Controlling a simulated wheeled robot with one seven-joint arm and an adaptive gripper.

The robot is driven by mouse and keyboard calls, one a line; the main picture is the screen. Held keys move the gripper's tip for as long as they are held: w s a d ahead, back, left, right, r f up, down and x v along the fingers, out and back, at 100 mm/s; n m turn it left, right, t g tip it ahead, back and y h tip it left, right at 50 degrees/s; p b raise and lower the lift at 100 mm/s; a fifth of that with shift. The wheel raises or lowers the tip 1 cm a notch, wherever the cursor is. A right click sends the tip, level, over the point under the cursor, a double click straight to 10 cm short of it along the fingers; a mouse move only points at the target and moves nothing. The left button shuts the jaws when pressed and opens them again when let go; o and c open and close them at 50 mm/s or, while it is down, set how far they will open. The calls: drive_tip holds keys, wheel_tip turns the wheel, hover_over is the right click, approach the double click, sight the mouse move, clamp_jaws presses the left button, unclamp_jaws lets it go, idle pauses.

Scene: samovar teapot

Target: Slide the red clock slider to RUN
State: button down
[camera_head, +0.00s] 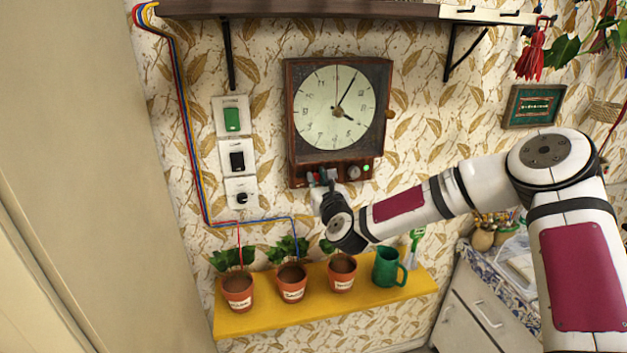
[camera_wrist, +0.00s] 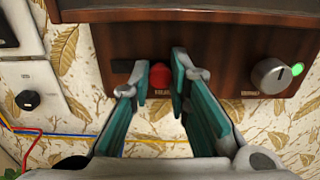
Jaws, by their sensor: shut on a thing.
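The clock (camera_head: 337,107) hangs on the wall, a dark wooden box with a pale round dial. Its lower panel carries the red slider (camera_wrist: 160,76), a round-looking red knob at the right part of a dark slot (camera_wrist: 123,67). My gripper (camera_wrist: 160,75) is at the panel from below, with one teal-padded finger on each side of the red slider. It is shut on the slider. The label under the slider is partly covered by the fingers and cannot be read fully. In the head view my gripper (camera_head: 322,180) hides most of the slider.
A silver knob (camera_wrist: 271,75) and a lit green lamp (camera_wrist: 297,69) are right of the slider. Wall switches (camera_head: 236,157) are to the left. A yellow shelf (camera_head: 385,297) with potted plants (camera_head: 291,283) and a green mug (camera_head: 387,267) is below.

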drive_tip(key=c, duration=1.5)
unclamp_jaws()
drive_tip(key=shift+w+d, duration=0.15)
drive_tip(key=shift+d, duration=0.2)
drive_tip(key=shift+a, duration=0.1)
drive_tip(key=shift+s, duration=0.2)
drive_tip(key=v, duration=1.1)
drive_tip(key=shift+s, duration=0.3)
